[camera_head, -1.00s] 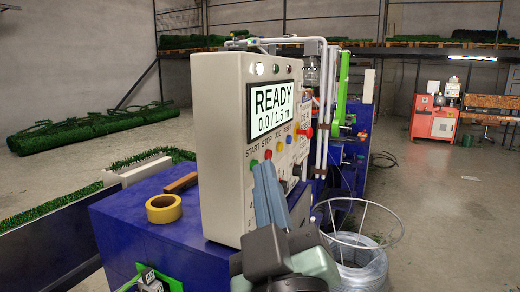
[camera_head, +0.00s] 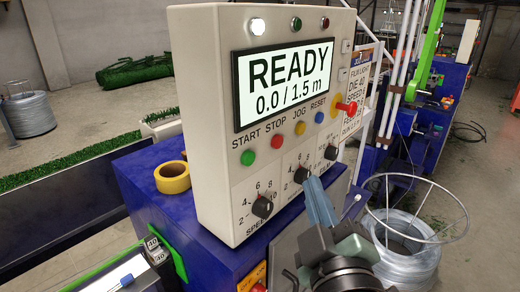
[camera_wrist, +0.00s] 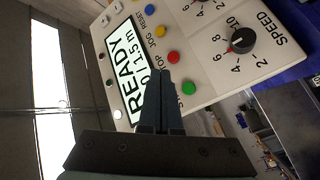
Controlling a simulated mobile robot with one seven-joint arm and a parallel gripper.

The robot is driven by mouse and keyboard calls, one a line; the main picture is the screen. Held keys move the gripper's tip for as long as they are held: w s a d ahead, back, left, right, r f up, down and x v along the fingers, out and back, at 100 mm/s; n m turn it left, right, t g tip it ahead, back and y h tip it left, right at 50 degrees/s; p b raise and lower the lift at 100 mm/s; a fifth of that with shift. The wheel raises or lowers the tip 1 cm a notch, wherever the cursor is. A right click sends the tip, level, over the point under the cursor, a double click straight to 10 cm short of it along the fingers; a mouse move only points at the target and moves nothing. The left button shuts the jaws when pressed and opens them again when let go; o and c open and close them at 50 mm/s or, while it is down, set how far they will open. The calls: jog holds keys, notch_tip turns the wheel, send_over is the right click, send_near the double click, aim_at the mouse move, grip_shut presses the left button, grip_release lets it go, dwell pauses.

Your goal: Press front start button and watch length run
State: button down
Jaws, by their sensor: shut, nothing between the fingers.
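The cream control panel (camera_head: 190,110) stands on the blue machine. Its screen (camera_head: 285,85) reads READY, 0.0 / 1.5 m. The green START button (camera_head: 248,157) is leftmost in the button row, then the red STOP (camera_head: 277,141), yellow JOG (camera_head: 299,128) and blue RESET (camera_head: 319,117). My gripper (camera_head: 313,184) is shut and empty, low and right of START in the head view. In the wrist view my fingertips (camera_wrist: 160,74) appear between the screen and the green START button (camera_wrist: 189,88), hiding part of its label. I cannot tell any contact.
Dials (camera_head: 262,206) sit below the buttons, and a red emergency knob (camera_head: 347,108) projects at the panel's right. A yellow tape roll (camera_head: 172,177) lies on the blue cabinet to the left. A wire coil (camera_head: 405,255) under a round wire frame stands at the right.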

aim_at(248, 158)
jog(key=shift+s+a, duration=0.15)
jog(key=shift+a, duration=0.05)
jog(key=w+a+p, duration=0.5)
jog(key=a, duration=0.2)
jog(key=shift+w, duration=0.15)
dwell(2.2)
jog(key=shift+w+a, duration=0.25)
jog(key=shift+a, duration=0.1)
